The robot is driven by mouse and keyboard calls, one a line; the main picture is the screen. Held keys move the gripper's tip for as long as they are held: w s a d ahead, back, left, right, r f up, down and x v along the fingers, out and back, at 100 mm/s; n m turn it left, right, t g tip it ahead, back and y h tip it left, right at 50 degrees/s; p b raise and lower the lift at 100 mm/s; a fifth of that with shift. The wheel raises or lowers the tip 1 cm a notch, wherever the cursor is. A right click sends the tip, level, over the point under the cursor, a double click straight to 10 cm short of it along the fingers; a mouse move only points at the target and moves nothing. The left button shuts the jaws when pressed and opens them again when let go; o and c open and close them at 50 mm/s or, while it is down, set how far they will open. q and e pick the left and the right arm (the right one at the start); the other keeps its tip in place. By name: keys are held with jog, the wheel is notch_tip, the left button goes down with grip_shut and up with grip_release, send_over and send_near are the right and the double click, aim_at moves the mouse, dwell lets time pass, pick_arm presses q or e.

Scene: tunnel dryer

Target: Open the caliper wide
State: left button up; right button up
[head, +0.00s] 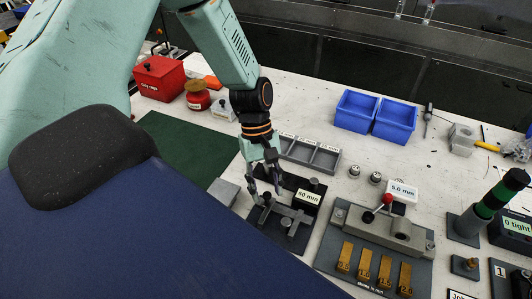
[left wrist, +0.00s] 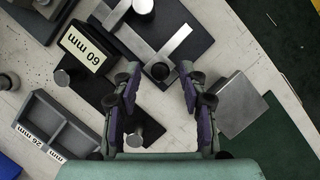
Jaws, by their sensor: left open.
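The caliper (head: 296,213) is a grey steel bar with a crosspiece and dark round knobs, lying on a black base plate. In the left wrist view the caliper (left wrist: 172,44) is just beyond my fingertips. My left gripper (head: 264,190) is open, pointing down over the left end of the caliper. In the left wrist view my left gripper (left wrist: 157,74) has its two fingers apart, with a dark knob (left wrist: 158,71) showing between the tips. I cannot tell whether the fingers touch it. A "60 mm" label (head: 307,197) stands behind the caliper. My right gripper is out of view.
A grey compartment tray (head: 310,155) lies behind the caliper, and a grey block (head: 224,191) to its left. A fixture with a red-knobbed lever (head: 388,199) and brass pieces stands to the right. Blue bins (head: 395,120) are farther back. The green mat (head: 185,150) is clear.

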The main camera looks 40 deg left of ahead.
pick_arm(q)
jog(key=shift+r, duration=0.1)
jog(key=v, duration=1.1)
jog(key=shift+w+a+r, duration=0.15)
jog(key=shift+r, duration=0.2)
